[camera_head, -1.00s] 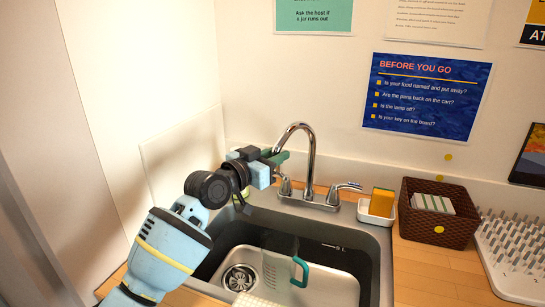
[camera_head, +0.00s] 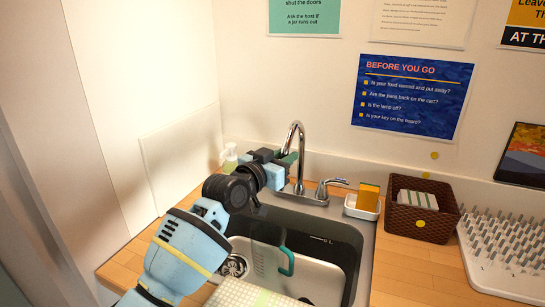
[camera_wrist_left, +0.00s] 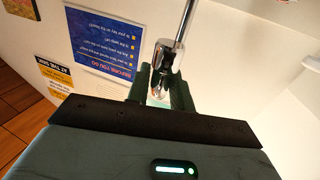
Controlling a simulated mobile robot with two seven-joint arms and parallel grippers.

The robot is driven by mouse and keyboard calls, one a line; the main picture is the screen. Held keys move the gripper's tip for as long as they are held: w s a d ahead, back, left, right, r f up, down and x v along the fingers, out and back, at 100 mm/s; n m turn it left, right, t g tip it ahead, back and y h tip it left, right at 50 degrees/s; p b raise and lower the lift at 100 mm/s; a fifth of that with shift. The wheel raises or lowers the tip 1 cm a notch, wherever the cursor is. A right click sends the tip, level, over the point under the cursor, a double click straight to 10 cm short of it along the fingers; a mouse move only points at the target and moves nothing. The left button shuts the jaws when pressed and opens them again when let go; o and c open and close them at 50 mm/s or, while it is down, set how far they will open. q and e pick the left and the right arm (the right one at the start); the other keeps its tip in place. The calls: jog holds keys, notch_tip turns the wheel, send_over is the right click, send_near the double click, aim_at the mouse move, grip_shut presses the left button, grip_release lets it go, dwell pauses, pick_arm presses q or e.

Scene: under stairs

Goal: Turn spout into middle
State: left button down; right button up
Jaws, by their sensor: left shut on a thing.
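The chrome spout (camera_head: 296,127) rises in a narrow arch behind the sink (camera_head: 350,222). Its tip comes down between the fingers of my left gripper (camera_head: 285,160), which comes in from the left. In the left wrist view the spout end (camera_wrist_left: 163,58) sits between the two green fingers of my gripper (camera_wrist_left: 163,90), which are shut on it. The outlet points toward the near left side of the basin. One lever handle (camera_head: 330,184) shows right of the spout; the left handle is hidden behind my gripper. My right gripper is not in view.
A clear jug with a teal handle (camera_head: 288,262) stands in the basin. A sponge (camera_head: 368,197) in a white dish, a brown basket (camera_head: 422,212) and a drying rack (camera_head: 510,250) stand to the right. A pale bottle (camera_head: 230,157) is behind my arm. A checked cloth (camera_head: 240,294) lies in front.

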pick_arm(q)
jog(key=shift+r, duration=0.15)
dwell(0.4)
jog(key=c, duration=1.3)
grip_release()
jog(key=p+v, duration=0.1)
jog(key=v, duration=0.6)
jog(key=shift+s+a, duration=0.2)
jog(key=shift+s, duration=0.15)
